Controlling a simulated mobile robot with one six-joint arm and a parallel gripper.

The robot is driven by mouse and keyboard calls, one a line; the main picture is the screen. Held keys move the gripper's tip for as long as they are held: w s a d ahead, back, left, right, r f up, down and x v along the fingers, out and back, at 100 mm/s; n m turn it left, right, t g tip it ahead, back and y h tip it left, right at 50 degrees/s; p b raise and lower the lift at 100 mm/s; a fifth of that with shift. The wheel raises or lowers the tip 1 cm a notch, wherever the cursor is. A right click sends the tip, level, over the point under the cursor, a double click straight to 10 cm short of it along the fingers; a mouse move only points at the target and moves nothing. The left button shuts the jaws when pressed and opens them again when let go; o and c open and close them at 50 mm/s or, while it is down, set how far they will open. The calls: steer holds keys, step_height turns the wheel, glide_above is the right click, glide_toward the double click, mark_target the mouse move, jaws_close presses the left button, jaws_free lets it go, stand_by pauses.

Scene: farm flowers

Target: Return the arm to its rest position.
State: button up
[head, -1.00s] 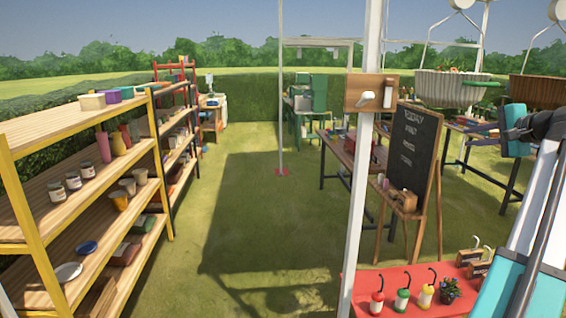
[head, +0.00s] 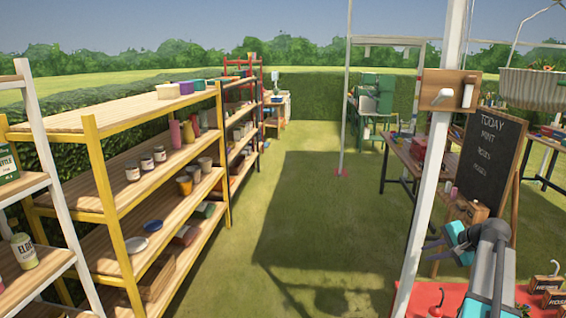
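My arm rises from the lower right in the head view, with a grey joint and teal sections. It is folded back, in front of the red table and the chalkboard. My gripper (head: 447,243) is the small teal end left of the grey joint. It is too small and turned to show whether its fingers are apart. I see nothing clearly held in it.
A white post (head: 428,190) with a wooden switch plate stands just left of my gripper. A red table (head: 415,302) and a chalkboard (head: 488,155) are close by. Yellow shelving (head: 98,180) with pots and a white rack (head: 45,150) line the left. The middle grass is open.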

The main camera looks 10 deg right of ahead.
steer(key=s+a+f+n+g+y+b, duration=0.1)
steer(key=s+a+f+n+g, duration=0.25)
steer(key=a+f, duration=1.25)
steer(key=s+a+f+n+g+y+b, duration=0.1)
steer(key=s+a+f+n+g, duration=0.25)
steer(key=a+f, duration=1.3)
steer(key=s+a+f+n+g+h, duration=0.1)
steer(key=s+a+f+n+g, duration=0.1)
steer(key=s+a+f, duration=0.3)
steer(key=s+a+f+n+g+h+b, duration=0.1)
steer(key=s+a+f+n, duration=0.3)
steer(key=s+f, duration=0.5)
steer(key=s+a+f+n+g+h+b, duration=0.1)
steer(key=s+a+f+n+g, duration=0.2)
steer(key=s, duration=1.2)
steer(key=a+f+g, duration=0.1)
steer(key=a+f, duration=0.2)
steer(key=f, duration=0.1)
steer(key=shift+a+h, duration=0.15)
steer(key=shift+h, duration=0.25)
steer(key=shift+r, duration=0.1)
